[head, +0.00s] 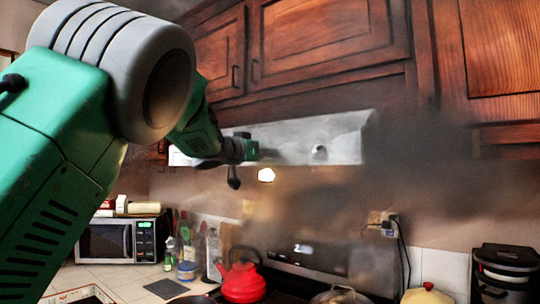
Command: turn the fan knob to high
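A pale metal range hood (285,135) hangs under the dark wood cabinets. A round knob (320,152) sits on the right part of its front face. My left arm reaches in from the left, and my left gripper (240,160) is in front of the hood's left part. It is left of the knob and apart from it in the picture. The gripper is small and partly hidden by its own wrist, so I cannot tell whether its fingers are open. My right gripper is out of view.
Grey smoke blurs the hood's right end and the wall. Below are a stove (310,256) with a red kettle (243,283), a microwave (123,238), bottles (213,254) and a black appliance (505,272). Wooden cabinets (325,40) close off the space above the hood.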

